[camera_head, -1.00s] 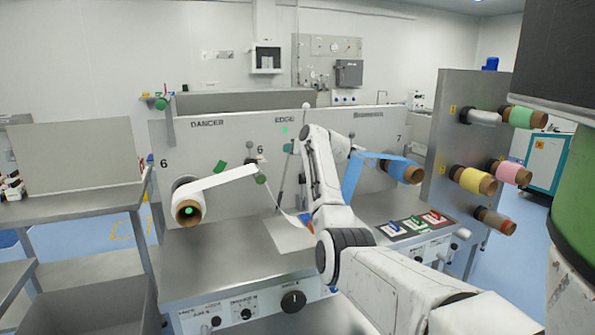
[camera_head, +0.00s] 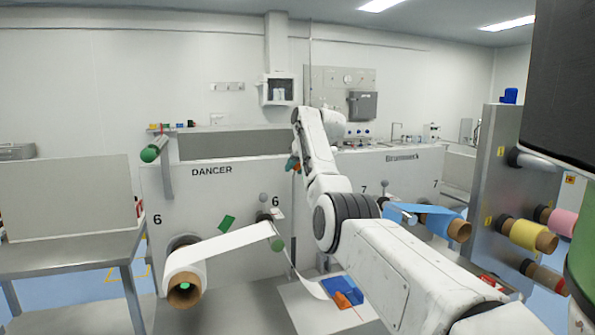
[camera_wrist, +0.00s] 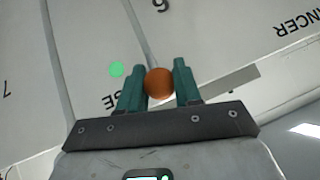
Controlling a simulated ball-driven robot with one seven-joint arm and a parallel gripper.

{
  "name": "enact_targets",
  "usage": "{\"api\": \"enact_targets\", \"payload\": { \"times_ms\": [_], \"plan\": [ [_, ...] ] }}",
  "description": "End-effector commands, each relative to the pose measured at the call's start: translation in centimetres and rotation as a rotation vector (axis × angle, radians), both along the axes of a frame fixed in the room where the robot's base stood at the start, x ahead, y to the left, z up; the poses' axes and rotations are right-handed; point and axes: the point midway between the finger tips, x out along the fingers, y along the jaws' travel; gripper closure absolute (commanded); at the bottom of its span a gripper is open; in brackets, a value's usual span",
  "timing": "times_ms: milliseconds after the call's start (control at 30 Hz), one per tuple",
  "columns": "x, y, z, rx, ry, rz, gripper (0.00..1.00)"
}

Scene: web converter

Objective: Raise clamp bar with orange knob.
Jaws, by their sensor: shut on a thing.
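The orange knob (camera_wrist: 160,84) sits between the two teal fingers of my gripper (camera_wrist: 159,88) in the wrist view, and the gripper is shut on it. A flat grey bar (camera_wrist: 232,85) runs from behind the fingers to the right; it looks like the clamp bar, but its joint with the knob is hidden. In the head view my gripper (camera_head: 293,164) is at the upper part of the white machine panel, partly behind my arm. The knob is too small there to make out clearly.
A white web runs from a roll (camera_head: 184,286) at left towards the table. A blue roll (camera_head: 440,222) is right of my arm, with several coloured rolls on a grey side panel (camera_head: 492,180). A blue and orange item (camera_head: 345,290) lies on the table below.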

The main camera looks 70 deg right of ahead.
Motion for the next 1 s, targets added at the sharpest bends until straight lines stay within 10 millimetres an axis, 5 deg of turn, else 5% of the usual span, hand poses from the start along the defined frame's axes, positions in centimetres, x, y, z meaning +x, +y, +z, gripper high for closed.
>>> {"api": "enact_targets", "payload": {
  "times_ms": [467,500,733,1000],
  "plan": [
    [0.22,0.23,-0.43,0.01,0.005,0.002,1.0],
    [0.23,0.24,-0.43,0.01,0.005,0.002,0.64],
    [0.13,0.21,-0.28,0.009,0.006,0.002,0.42],
    [-0.01,0.22,-0.15,0.008,0.006,0.001,0.42]
  ]
}}
